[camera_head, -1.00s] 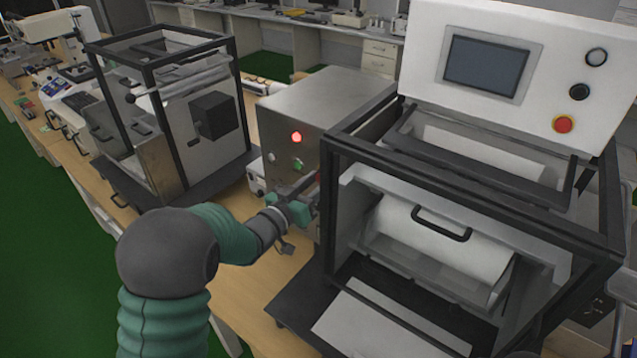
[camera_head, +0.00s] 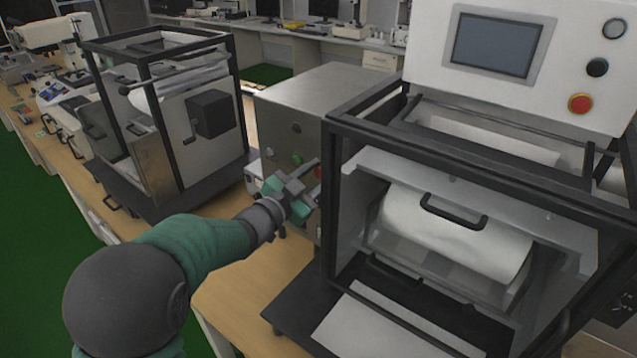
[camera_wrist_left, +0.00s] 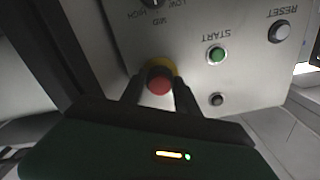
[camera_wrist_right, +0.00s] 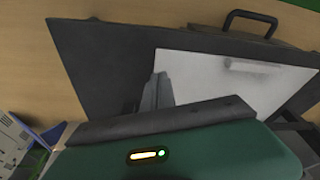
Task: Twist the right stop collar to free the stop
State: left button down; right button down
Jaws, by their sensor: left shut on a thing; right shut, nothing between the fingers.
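A red stop knob (camera_wrist_left: 160,84) with a yellow collar ring (camera_wrist_left: 166,66) sits on the metal box's front panel (camera_wrist_left: 245,75) in the left wrist view. My left gripper (camera_wrist_left: 157,92) has one finger on each side of it and is shut on it. In the head view the left gripper (camera_head: 302,192) is at the right part of the box's front, and a little of the red knob (camera_head: 318,172) shows beside it. My right gripper (camera_wrist_right: 157,90) is shut and empty above a dark plate (camera_wrist_right: 95,60); I cannot make it out in the head view.
The panel also has a green START button (camera_wrist_left: 216,56), a RESET button (camera_wrist_left: 280,32) and an unlit round lamp (camera_wrist_left: 216,99). A black-framed machine (camera_head: 330,135) with its own red button (camera_head: 580,103) stands close right. A framed glass cabinet (camera_head: 165,115) stands left.

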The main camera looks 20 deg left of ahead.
pick_arm(q)
jog(key=shift+f+m, duration=0.15)
jog(key=shift+m, duration=0.25)
pick_arm(e)
jog(key=shift+f, duration=0.45)
pick_arm(q)
jog(key=shift+b, duration=0.3)
